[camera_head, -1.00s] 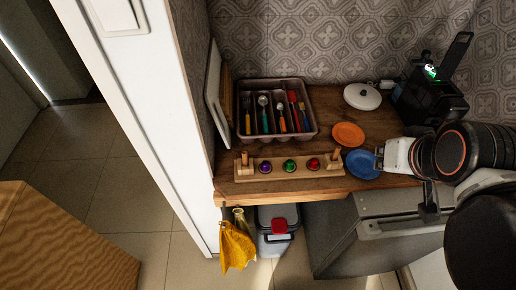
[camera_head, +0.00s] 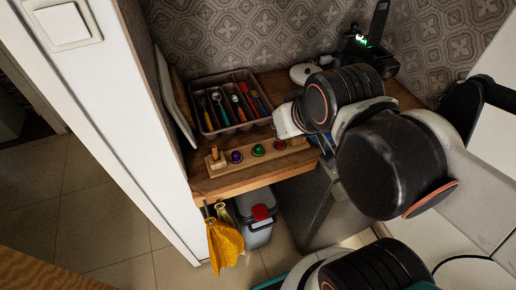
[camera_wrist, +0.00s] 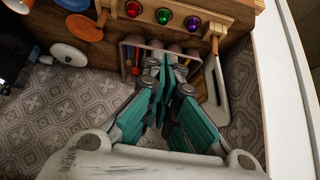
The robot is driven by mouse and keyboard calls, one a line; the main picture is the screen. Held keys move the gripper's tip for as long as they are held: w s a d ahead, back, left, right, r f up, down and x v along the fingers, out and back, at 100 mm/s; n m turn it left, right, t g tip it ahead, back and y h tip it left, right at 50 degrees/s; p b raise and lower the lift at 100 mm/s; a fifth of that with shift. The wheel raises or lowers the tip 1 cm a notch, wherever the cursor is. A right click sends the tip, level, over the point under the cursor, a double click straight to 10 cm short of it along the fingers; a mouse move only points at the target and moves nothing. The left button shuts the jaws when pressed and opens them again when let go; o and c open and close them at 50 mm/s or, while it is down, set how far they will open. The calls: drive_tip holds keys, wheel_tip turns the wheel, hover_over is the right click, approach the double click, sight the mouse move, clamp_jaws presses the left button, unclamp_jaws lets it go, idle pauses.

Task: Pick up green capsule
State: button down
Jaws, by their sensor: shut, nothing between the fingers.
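The green capsule (camera_head: 258,150) sits in a wooden rack (camera_head: 222,167), between a purple capsule (camera_head: 236,157) and a red one (camera_head: 280,144). It also shows in the wrist view (camera_wrist: 163,15), near the top edge. My gripper (camera_wrist: 163,66) has teal fingers that meet at the tips, with nothing between them. In the wrist view the fingertips overlap the cutlery tray, below the capsule row and apart from it. In the head view my wrist covers the right end of the rack, and the fingers are hard to make out.
The cutlery tray (camera_head: 203,87) stands behind the rack. An orange plate (camera_wrist: 84,27), a blue plate (camera_wrist: 74,3) and a white lid (camera_wrist: 69,55) lie beside it. A board (camera_head: 173,97) leans at the left wall. Yellow cloth (camera_head: 224,243) and a grey bin (camera_head: 257,232) are below the counter.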

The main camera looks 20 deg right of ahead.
drive_tip(key=c, duration=1.6)
unclamp_jaws()
drive_tip(key=shift+w+r, duration=0.1)
drive_tip(key=shift+c, duration=0.2)
drive_tip(key=o, duration=0.4)
drive_tip(key=shift+w+r, duration=0.1)
drive_tip(key=shift+w, duration=0.15)
drive_tip(key=shift+c, duration=0.2)
drive_tip(key=n+g+p, duration=0.4)
drive_tip(key=g+p, duration=0.2)
hover_over(258, 146)
drive_tip(key=s, duration=0.2)
wheel_tip(258, 146, down, 8)
drive_tip(key=shift+y, duration=0.4)
drive_tip(key=f+b, duration=0.1)
drive_tip(key=f, duration=0.3)
drive_tip(key=w+f+b, duration=0.1)
drive_tip(key=f+b, duration=0.1)
drive_tip(key=f, duration=0.2)
drive_tip(key=f+b, duration=0.2)
drive_tip(key=f, duration=0.3)
drive_tip(key=shift+w+f, duration=0.1)
drive_tip(key=shift+w, duration=0.25)
